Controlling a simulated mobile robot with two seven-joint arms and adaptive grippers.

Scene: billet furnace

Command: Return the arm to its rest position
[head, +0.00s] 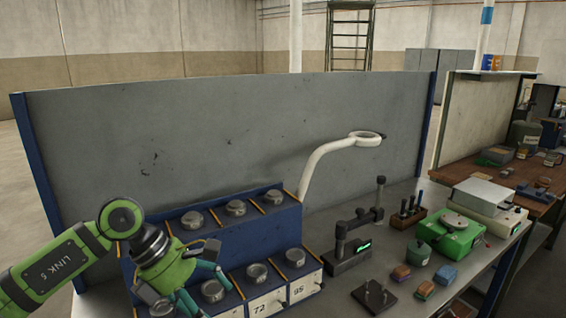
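My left arm (62,265), green and marked "LINK 5", comes in from the left. Its gripper (207,288) hangs in front of the left part of the blue stepped rack (255,222). The teal fingers look spread apart, and I see nothing held between them. The gripper hides part of the rack's lower step. Whether the fingertips touch the rack or a lidded pot there, I cannot tell. My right gripper is not in view.
Round metal-lidded pots (236,208) sit on both rack steps. A white curved magnifier arm (325,152) rises behind. A dark gauge stand (346,250), green scale (450,238) and small coloured blocks (419,253) stand on the grey bench. A grey panel (230,125) closes the back.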

